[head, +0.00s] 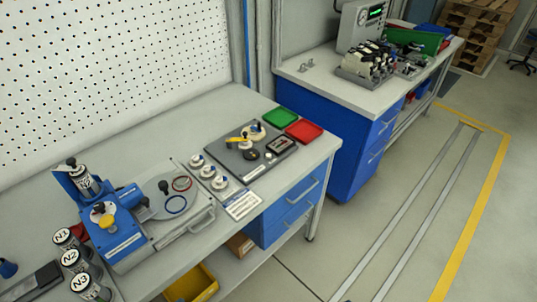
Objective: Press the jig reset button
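A blue jig-like machine (125,236) stands on the near workbench at the left, with a canister marked N2 upright at its back. A yellow mushroom-shaped knob (108,222) sits on its front part. Farther along the bench, a dark plate (226,151) carries a yellow-handled part (238,140), round pieces and a small dark panel (281,145). No label I can read says reset, so I cannot tell which part is the jig reset button. Neither of my grippers is in view.
Canisters N1, N2 and N3 (71,260) stand at the near left. White knobs (208,172) sit beside the machine's grey plate. Green (279,118) and red (304,131) trays lie at the bench's far end. A second bench (375,97) stands behind. The floor at right is clear.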

